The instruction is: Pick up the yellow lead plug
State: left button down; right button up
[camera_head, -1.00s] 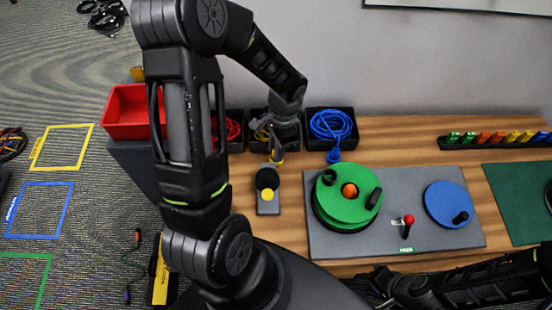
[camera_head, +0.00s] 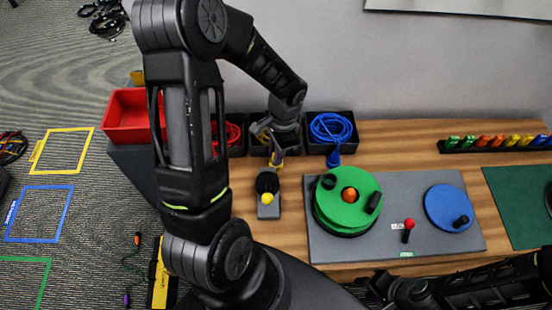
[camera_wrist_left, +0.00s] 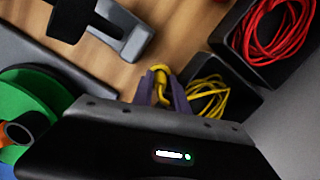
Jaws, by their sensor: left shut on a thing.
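The yellow lead plug (camera_head: 276,164) is at the front edge of the middle black bin. My left gripper (camera_head: 279,155) comes down over it and is shut on it. In the left wrist view the plug (camera_wrist_left: 160,71) shows between the fingertips (camera_wrist_left: 160,88). The yellow cable (camera_wrist_left: 207,95) runs from the plug back into its bin, where it lies coiled. My arm partly hides this bin in the head view. My right gripper (camera_head: 385,286) is low at the front right, apart from the plug, and its fingers are not clear.
The red cable bin (camera_head: 235,133) and blue cable bin (camera_head: 331,129) flank the yellow one. A grey stand with a yellow knob (camera_head: 267,199) sits in front. A grey board with a green disc (camera_head: 348,215) and a blue disc (camera_head: 449,205) lies to the right.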

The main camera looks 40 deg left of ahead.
dwell(0.3)
pick_arm(q)
notch_tip(320, 180, up, 6)
jog(key=p, duration=0.4)
jog(key=shift+f, duration=0.1)
notch_tip(320, 180, up, 3)
jog(key=shift+r, duration=0.6)
jog(key=shift+w+f, duration=0.1)
jog(key=shift+f, duration=0.05)
dwell(0.6)
